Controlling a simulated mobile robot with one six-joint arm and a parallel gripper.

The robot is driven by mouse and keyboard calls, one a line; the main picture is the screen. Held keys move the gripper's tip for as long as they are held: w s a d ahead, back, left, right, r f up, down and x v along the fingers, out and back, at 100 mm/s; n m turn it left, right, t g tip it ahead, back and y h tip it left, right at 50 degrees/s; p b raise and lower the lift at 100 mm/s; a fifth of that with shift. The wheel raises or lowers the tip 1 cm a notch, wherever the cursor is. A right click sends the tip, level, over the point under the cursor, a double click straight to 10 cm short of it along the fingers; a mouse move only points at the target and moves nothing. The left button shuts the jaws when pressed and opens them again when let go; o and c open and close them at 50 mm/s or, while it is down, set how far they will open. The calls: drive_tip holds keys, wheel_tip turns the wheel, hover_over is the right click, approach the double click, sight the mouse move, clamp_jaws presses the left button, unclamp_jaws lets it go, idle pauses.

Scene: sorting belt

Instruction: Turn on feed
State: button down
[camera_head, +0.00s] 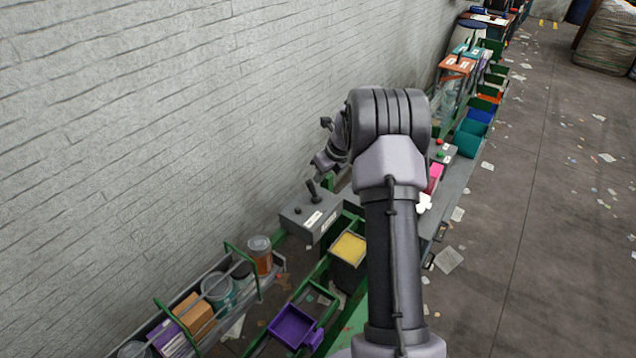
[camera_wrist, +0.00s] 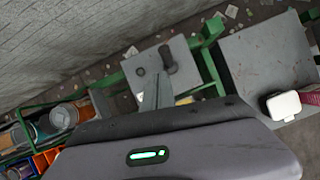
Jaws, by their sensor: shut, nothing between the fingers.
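A grey control box (camera_head: 322,226) with a pale label on its front stands by the wall, left of my arm in the head view. A dark lever (camera_head: 314,190) stands up from its top, with a small dark knob (camera_head: 298,210) beside it. In the wrist view the box top (camera_wrist: 186,74) shows the lever (camera_wrist: 168,58) and the knob (camera_wrist: 140,71). My gripper (camera_head: 316,168) is shut and empty, close above the lever in the head view. In the wrist view its fingertips (camera_wrist: 157,80) appear just below the lever and knob. I cannot tell whether they touch the lever.
A rack with cans and boxes (camera_head: 195,312) runs along the wall at lower left. A purple bin (camera_head: 292,327) and a yellow-topped dark bin (camera_head: 349,250) stand nearby. Another box with red and green buttons (camera_head: 441,151) is right of my arm. The floor at right is mostly open.

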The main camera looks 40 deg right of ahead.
wheel_tip(320, 180, up, 6)
drive_tip(key=w, duration=0.2)
drive_tip(key=shift+a+p, duration=0.15)
drive_tip(key=shift+p, duration=0.2)
drive_tip(key=shift+r, duration=0.1)
